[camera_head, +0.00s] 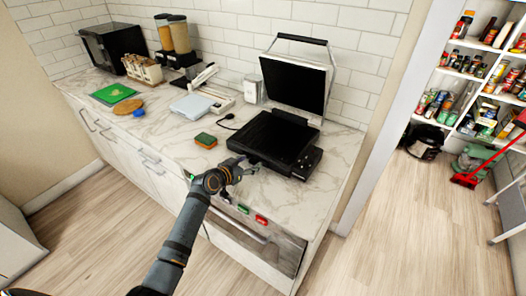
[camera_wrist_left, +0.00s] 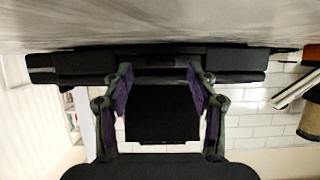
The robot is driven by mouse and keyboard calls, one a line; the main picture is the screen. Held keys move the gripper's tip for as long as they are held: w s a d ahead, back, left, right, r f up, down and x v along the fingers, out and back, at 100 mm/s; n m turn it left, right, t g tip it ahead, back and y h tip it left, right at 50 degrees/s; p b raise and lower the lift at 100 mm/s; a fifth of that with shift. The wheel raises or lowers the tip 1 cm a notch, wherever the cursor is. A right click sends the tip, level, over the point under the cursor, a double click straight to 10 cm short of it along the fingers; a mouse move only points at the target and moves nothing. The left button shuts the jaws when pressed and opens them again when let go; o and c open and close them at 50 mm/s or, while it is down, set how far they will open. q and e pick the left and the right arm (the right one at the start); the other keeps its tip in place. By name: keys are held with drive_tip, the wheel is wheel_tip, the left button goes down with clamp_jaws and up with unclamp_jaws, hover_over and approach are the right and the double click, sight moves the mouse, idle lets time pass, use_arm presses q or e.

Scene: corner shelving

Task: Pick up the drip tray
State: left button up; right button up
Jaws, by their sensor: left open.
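A black contact grill (camera_head: 272,140) stands on the marble counter with its lid (camera_head: 296,84) raised. My left gripper (camera_head: 240,168) is at the grill's front left edge, low over the counter. The left wrist view is upside down and shows the gripper (camera_wrist_left: 160,75) with its two fingers spread wide and nothing between them held. Beyond the fingertips is the low front of the grill base (camera_wrist_left: 90,62). A dark part in the middle of that front, between the fingers, looks like the drip tray (camera_wrist_left: 155,59); its outline is hard to make out. My right gripper is out of view.
A sponge (camera_head: 206,140) lies left of the grill, with a power cord behind it. A green item (camera_head: 243,209) and a red item (camera_head: 261,219) are near the counter's front edge. A white scale (camera_head: 192,106) stands further left. The counter's middle left is clear.

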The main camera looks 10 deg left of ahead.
use_arm(q)
drive_tip(key=shift+w+d+f, duration=0.2)
drive_tip(key=shift+w+f, duration=0.15)
drive_tip(key=shift+w, duration=0.15)
drive_tip(key=shift+s+a+r, duration=0.1)
drive_tip(key=shift+c, duration=1.4)
clamp_jaws()
